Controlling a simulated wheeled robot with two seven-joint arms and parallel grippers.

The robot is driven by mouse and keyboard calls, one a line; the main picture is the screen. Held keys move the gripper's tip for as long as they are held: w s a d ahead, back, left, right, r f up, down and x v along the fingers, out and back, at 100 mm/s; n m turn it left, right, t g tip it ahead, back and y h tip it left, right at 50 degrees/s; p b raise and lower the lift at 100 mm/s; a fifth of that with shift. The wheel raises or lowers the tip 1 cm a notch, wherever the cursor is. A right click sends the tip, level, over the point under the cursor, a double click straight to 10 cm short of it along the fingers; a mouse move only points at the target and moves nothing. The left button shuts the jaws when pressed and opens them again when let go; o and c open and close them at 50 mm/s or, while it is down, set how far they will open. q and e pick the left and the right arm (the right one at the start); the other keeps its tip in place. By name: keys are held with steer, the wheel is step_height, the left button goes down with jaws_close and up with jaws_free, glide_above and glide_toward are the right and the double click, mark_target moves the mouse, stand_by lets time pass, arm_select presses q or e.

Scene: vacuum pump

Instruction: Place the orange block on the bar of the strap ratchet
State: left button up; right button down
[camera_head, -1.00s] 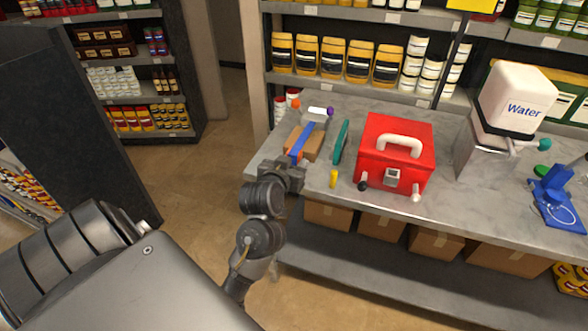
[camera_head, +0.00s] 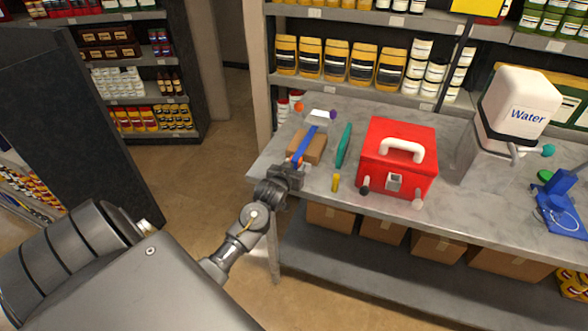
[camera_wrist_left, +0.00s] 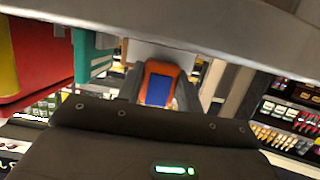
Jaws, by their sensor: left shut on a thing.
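My left gripper (camera_head: 290,171) is at the front left edge of the grey table, by the near end of a blue strap (camera_head: 306,143). The strap runs over a brown box (camera_head: 318,148). In the left wrist view my left gripper (camera_wrist_left: 160,90) is shut on an orange piece with a blue face, which I take as the orange block (camera_wrist_left: 165,68). In the head view only a speck of orange shows at the fingertips. I cannot clearly make out the strap ratchet's bar; the gripper and strap hide that area. My right gripper is not in view.
A teal upright piece (camera_head: 344,146) and a red case (camera_head: 385,140) stand right of the brown box. A small yellow piece (camera_head: 336,182) is at the front edge. A white water container (camera_head: 517,103) and a blue stand (camera_head: 558,195) are further right. Shelves are behind.

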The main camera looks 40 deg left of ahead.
arm_select(q)
steer(key=shift+f, duration=0.6)
steer(key=shift+f, duration=0.15)
steer(key=o, duration=1)
